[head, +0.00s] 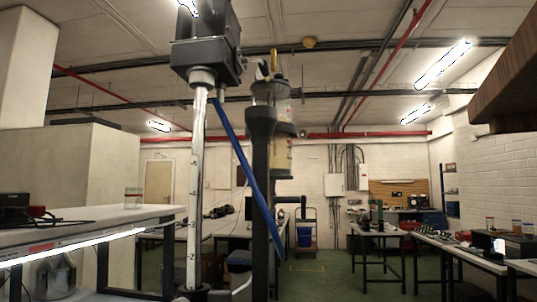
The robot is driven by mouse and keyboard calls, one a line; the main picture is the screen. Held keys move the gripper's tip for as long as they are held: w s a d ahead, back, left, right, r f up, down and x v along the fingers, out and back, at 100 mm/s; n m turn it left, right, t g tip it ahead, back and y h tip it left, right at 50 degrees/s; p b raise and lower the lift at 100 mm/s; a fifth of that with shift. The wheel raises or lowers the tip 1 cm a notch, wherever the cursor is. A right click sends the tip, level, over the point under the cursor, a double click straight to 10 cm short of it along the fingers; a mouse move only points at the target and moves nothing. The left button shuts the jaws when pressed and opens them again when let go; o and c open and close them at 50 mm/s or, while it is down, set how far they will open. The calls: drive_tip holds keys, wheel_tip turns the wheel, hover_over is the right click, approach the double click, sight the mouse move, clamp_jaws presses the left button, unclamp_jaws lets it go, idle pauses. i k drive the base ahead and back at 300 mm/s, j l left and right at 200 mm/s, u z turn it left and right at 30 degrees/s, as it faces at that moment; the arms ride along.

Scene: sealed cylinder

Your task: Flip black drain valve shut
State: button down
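A clear upright cylinder (283,152) with dark end caps and a yellowish lower part hangs or stands in the middle of the head view. A dark post (261,190) in front hides its left side. A small dark knob-like part sticks out at its right side, and a dark piece sits under its bottom. Both are too small to tell whether either is the black drain valve or how its handle is turned. I cannot make out my gripper anywhere in the view.
A dark box on a numbered metal rod (196,180) and a slanting blue bar (245,165) fill the near centre. Workbenches (462,251) stand at right. Green floor shows open beyond.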

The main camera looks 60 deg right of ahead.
sight(304, 199)
drive_tip(key=l+z, duration=0.4)
drive_tip(key=k+l+z, duration=0.1)
drive_tip(key=z, duration=0.25)
drive_tip(key=l, duration=0.1)
